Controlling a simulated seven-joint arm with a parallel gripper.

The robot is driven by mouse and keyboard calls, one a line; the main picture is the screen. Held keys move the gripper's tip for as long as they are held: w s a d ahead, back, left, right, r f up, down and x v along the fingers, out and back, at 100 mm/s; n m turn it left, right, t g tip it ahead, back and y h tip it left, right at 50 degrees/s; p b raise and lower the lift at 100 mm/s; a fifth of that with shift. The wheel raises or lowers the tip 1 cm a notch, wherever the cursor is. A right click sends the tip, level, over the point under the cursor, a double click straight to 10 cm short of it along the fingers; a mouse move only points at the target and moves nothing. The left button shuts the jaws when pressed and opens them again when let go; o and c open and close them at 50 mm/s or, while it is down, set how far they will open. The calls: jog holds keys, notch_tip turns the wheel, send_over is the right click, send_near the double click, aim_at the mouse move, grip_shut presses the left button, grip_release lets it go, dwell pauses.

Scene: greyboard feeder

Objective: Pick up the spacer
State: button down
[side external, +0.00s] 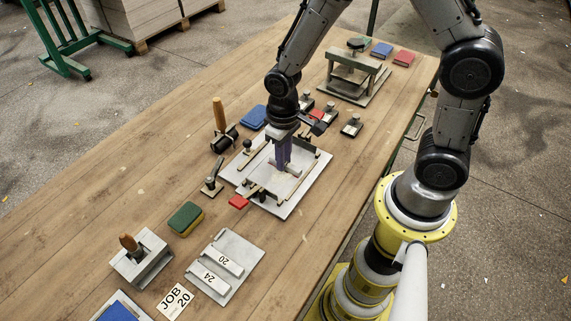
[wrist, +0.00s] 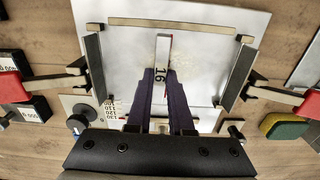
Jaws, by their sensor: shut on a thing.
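My gripper (side external: 284,158), with purple fingers, points down over the middle of the pale feeder plate (side external: 315,178). In the wrist view its fingers (wrist: 161,76) are shut on a slim grey-white spacer marked 16 (wrist: 163,48). The spacer lies lengthwise between the feeder's two dark side guides. I cannot tell whether it touches the plate. The fingers hide part of its sides. Two other spacers, marked 20 (side external: 221,259) and 24 (side external: 211,278), lie on a grey tray (side external: 241,254) at the front.
Red-handled clamps flank the feeder, one at its left (wrist: 12,88). A green-yellow sponge (side external: 186,218), a wooden-handled roller (side external: 219,120) and a JOB 20 card (side external: 175,298) lie around it. A press frame (side external: 352,72) stands at the back. Bare wood lies along the left.

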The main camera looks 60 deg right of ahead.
aim_at(300, 168)
jog(key=shift+r, duration=0.1)
jog(key=shift+r, duration=0.5)
notch_tip(300, 168, up, 2)
jog(key=shift+r, duration=0.15)
jog(key=s+d+r, duration=0.1)
jog(key=s+r, duration=0.8)
jog(key=s, duration=0.5)
jog(key=shift+d+r, duration=0.25)
jog(key=shift+d, duration=0.15)
jog(key=shift+m, duration=0.3)
